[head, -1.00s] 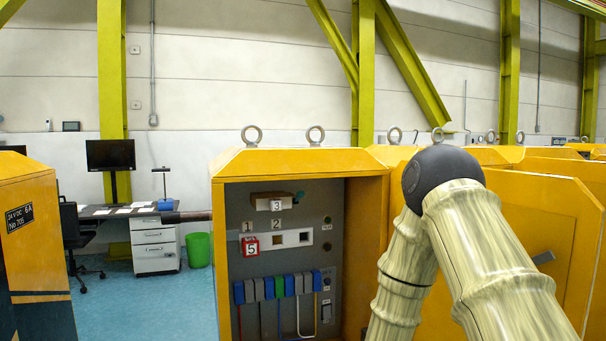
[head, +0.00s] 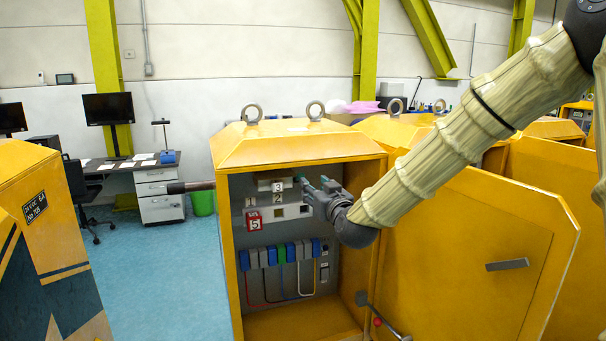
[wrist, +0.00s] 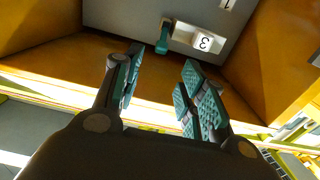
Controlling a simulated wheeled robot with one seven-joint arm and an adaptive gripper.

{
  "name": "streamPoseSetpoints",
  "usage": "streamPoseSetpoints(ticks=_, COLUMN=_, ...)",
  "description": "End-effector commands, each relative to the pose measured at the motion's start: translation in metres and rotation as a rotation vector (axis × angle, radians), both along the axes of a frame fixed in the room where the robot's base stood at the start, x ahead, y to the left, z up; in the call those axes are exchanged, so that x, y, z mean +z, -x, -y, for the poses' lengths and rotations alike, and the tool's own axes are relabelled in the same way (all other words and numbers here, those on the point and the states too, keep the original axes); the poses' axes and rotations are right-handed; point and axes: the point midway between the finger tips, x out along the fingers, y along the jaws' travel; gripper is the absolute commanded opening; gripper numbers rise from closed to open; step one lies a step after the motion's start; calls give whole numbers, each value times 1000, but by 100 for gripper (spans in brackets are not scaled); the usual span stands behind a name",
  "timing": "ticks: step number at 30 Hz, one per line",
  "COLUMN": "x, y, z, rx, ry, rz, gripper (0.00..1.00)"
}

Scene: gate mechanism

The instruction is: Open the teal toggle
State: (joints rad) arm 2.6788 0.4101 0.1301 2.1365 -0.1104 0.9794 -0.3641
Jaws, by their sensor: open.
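The teal toggle (wrist: 163,38) shows in the wrist view as a small lever at the end of a pale switch plate (wrist: 196,40) marked 3. In the head view the toggle (head: 297,180) is small, to the right of the label 3 and close to my fingers. My gripper (head: 314,187) is inside the open yellow cabinet (head: 300,148), near the upper part of the grey panel. In the wrist view my gripper (wrist: 163,60) has its two teal-padded fingers spread apart with nothing between them. The toggle lies beyond the fingertips, roughly in line with the gap; I see no contact.
The open cabinet door (head: 470,270) stands right, under my arm. Blue floor (head: 150,270) is clear on the left.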

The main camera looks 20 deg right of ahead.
Motion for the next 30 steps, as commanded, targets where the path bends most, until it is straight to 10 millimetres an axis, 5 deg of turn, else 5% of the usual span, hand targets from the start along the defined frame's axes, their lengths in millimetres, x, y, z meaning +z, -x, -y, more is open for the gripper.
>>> streamPoseSetpoints(ticks=19, x=1, y=-80, z=-3, rx=1, ry=1, rz=-2, gripper=41)
streamPoseSetpoints(ticks=30, x=-1, y=-98, z=-4, rx=1, ry=0, rz=-3, gripper=41)
